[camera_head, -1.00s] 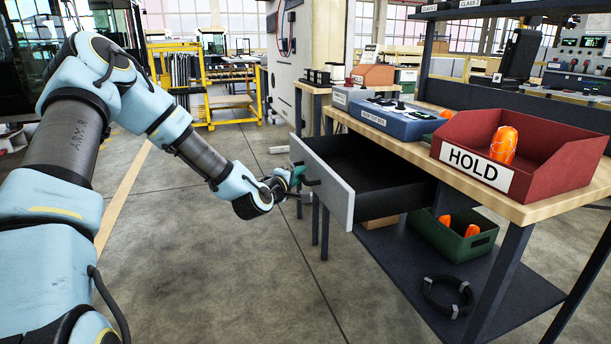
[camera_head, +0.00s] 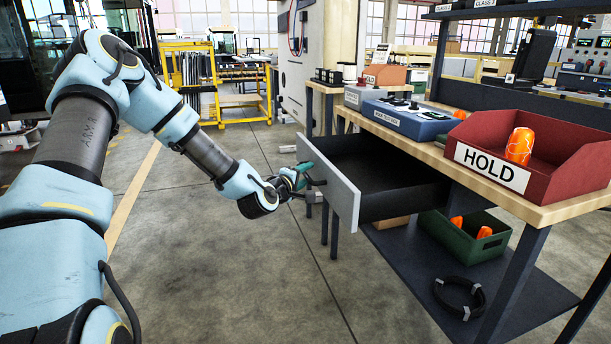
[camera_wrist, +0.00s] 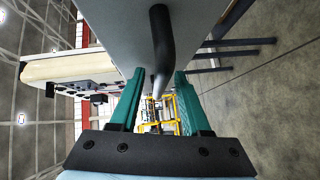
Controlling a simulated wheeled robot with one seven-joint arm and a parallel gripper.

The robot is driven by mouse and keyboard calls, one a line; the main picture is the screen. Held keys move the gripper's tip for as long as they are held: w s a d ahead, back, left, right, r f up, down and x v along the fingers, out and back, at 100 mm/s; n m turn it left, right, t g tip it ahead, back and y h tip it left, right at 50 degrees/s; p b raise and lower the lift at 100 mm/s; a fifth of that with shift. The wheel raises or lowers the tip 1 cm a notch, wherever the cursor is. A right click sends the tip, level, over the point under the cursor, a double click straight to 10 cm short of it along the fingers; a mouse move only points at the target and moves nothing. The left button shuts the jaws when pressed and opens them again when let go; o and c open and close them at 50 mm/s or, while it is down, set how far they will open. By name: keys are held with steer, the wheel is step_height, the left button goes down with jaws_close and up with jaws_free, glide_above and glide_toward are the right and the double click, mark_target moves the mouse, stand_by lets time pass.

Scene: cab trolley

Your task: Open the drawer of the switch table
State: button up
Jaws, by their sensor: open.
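The switch table (camera_head: 470,182) has a wooden top, and its drawer (camera_head: 380,185) stands pulled well out, showing a dark, empty-looking inside. The drawer's pale grey front (camera_head: 333,190) faces my arm. A dark bar handle (camera_wrist: 162,45) on that front shows large in the wrist view. My gripper (camera_head: 307,177) is at the drawer front. In the wrist view my gripper (camera_wrist: 159,73) has its two green fingers spread apart, with the handle appearing between and beyond their tips. Gaps show on both sides of the handle, and I cannot see contact.
A red HOLD bin (camera_head: 560,165) with an orange part and a blue box (camera_head: 408,118) stand on the tabletop. A green bin (camera_head: 465,240) and a black coil (camera_head: 460,297) lie on the lower shelf (camera_head: 420,270). The floor left of the drawer is clear.

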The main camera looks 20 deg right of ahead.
steer(key=v, duration=1.1)
steer(key=shift+w+d, duration=0.1)
steer(key=a+f+m+g+y, duration=0.4)
steer(key=a+f+m+y, duration=0.15)
steer(key=a, duration=0.45)
steer(key=s+a+r+m+g+y, duration=0.1)
steer(key=s+a+y, duration=0.2)
steer(key=a, duration=0.5)
steer(key=s+a+r+m+g+y, duration=0.1)
steer(key=s+a+y, duration=0.2)
steer(key=a, duration=0.5)
steer(key=s+a+r+g+y, duration=0.1)
steer(key=s+a+r+g, duration=0.25)
steer(key=s+a, duration=0.3)
step_height(320, 180, up, 15)
steer(key=p, duration=1.5)
steer(key=shift+s+d+t, duration=0.25)
steer(key=shift+d+t, duration=0.1)
steer(key=shift+d, duration=0.1)
